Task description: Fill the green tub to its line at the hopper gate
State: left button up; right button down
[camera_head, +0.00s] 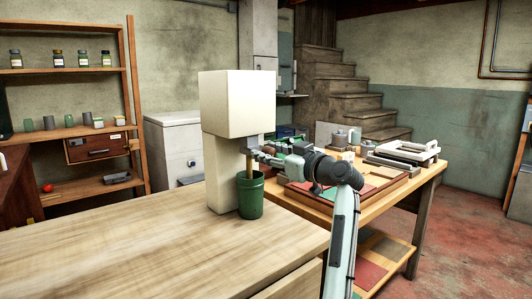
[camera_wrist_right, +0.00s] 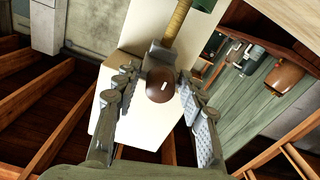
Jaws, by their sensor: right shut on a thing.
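The green tub (camera_head: 250,197) stands upright on the wooden bench, under the spout of the cream hopper (camera_head: 235,105). My right gripper (camera_head: 259,154) is at the spout, just above the tub's rim. In the right wrist view, which is turned over, it is shut on the brown gate knob (camera_wrist_right: 160,86). A tan column like a pouring stream (camera_wrist_right: 178,22) runs between the gate and the tub, whose green edge (camera_wrist_right: 205,4) shows at the top. The fill level and the line cannot be made out. My left gripper is not in view.
The bench top (camera_head: 150,250) is bare in front and to the left of the hopper. A second table (camera_head: 425,180) with trays and tools stands behind my right arm. Shelves (camera_head: 70,71) with jars stand at the left; stairs (camera_head: 345,90) rise at the back.

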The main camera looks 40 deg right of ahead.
jog(key=c, duration=1.2)
grip_release()
jog(key=s, duration=1.2)
jog(key=shift+d, duration=0.4)
